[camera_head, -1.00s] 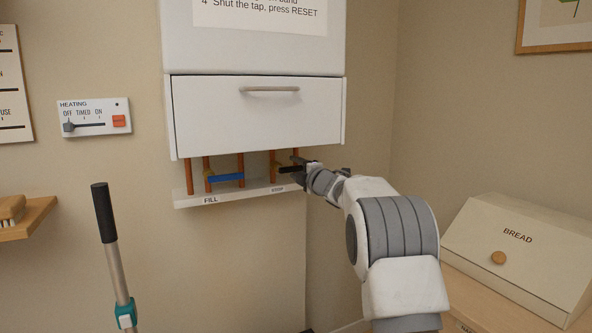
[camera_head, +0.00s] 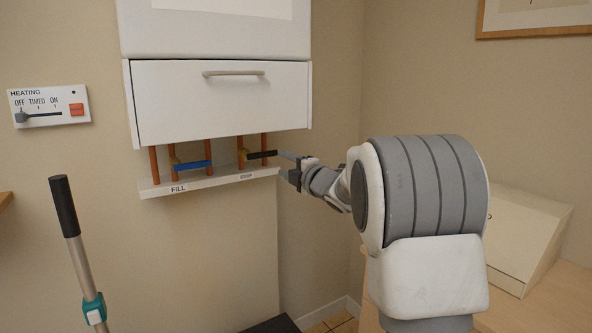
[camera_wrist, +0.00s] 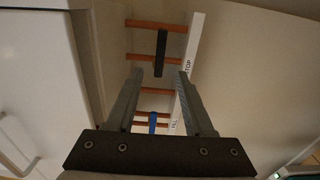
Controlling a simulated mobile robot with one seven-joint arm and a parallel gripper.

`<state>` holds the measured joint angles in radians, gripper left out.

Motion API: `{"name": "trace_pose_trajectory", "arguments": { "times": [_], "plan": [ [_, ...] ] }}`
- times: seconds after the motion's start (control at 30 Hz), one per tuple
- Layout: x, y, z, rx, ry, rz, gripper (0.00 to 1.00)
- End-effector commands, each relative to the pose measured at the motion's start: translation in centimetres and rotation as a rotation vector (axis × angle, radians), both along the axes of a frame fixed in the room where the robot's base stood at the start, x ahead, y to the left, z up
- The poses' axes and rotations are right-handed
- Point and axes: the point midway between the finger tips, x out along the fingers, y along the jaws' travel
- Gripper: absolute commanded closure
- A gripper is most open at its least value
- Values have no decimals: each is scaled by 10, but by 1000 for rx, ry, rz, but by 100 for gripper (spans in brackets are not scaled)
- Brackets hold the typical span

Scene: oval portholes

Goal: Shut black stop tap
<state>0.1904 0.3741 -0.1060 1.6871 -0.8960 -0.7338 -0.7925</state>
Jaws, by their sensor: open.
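The black stop tap (camera_head: 262,154) is a dark lever on the right-hand pair of copper pipes under the white cabinet, above the shelf lettering that reads STOP. It lies roughly level, crosswise to the upright pipes. In the wrist view the black lever (camera_wrist: 160,53) lies across the pipes, and its near end is about in line with the gap between my fingertips. My gripper (camera_head: 287,167) is open at the right of the lever; its fingers (camera_wrist: 159,75) spread to either side with nothing gripped. Whether a finger touches the lever I cannot tell.
A blue lever (camera_head: 193,165) marked FILL sits on the left pipes. The white shelf (camera_head: 210,183) runs below both taps and the cabinet drawer (camera_head: 220,100) hangs above. A black-handled pole (camera_head: 65,207) stands front left; a bread box (camera_head: 525,235) is right.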

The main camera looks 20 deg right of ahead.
Motion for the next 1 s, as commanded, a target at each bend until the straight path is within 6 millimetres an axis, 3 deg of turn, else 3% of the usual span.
{"name": "trace_pose_trajectory", "arguments": {
  "times": [0.1, 0.3, 0.83, 1.0],
  "plan": [
    [-20, -6, 1, 0, 0, -2, 48],
    [-42, -12, 1, -1, 1, -1, 48],
    [-51, -14, 3, 15, 7, -16, 48],
    [-73, -19, 17, 144, 78, -141, 48]
  ]
}}
